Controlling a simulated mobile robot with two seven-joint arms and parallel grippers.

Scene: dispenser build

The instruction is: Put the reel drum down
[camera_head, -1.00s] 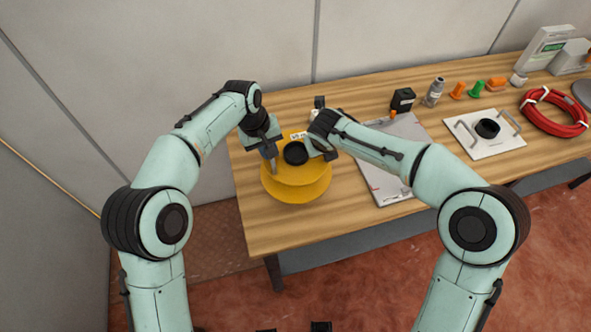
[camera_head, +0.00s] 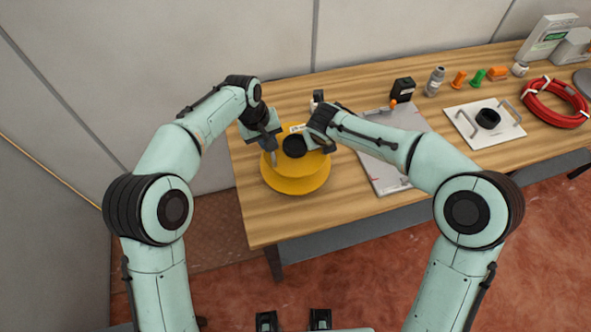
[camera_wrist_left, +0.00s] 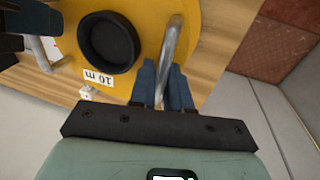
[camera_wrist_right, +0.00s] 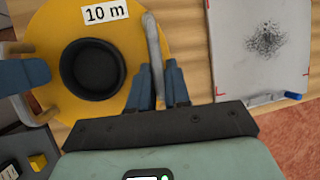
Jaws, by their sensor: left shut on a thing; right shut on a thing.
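The reel drum (camera_head: 297,184) is yellow with a black round hub (camera_head: 294,146), a "10 m" label and two grey handles. It is upright over the left part of the wooden table (camera_head: 264,226); whether its lower flange touches the tabletop I cannot tell. My left gripper (camera_head: 273,156) is shut on the left handle, which shows in the left wrist view (camera_wrist_left: 171,45). My right gripper (camera_head: 325,146) is shut on the right handle, which shows in the right wrist view (camera_wrist_right: 154,42).
A grey-white marked board (camera_head: 392,172) lies right of the drum. Beyond it are a black box (camera_head: 403,91), a grey bottle (camera_head: 435,81), a white plate with handles (camera_head: 468,123) and a red hose coil (camera_head: 540,114). Bare tabletop lies in front of the drum.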

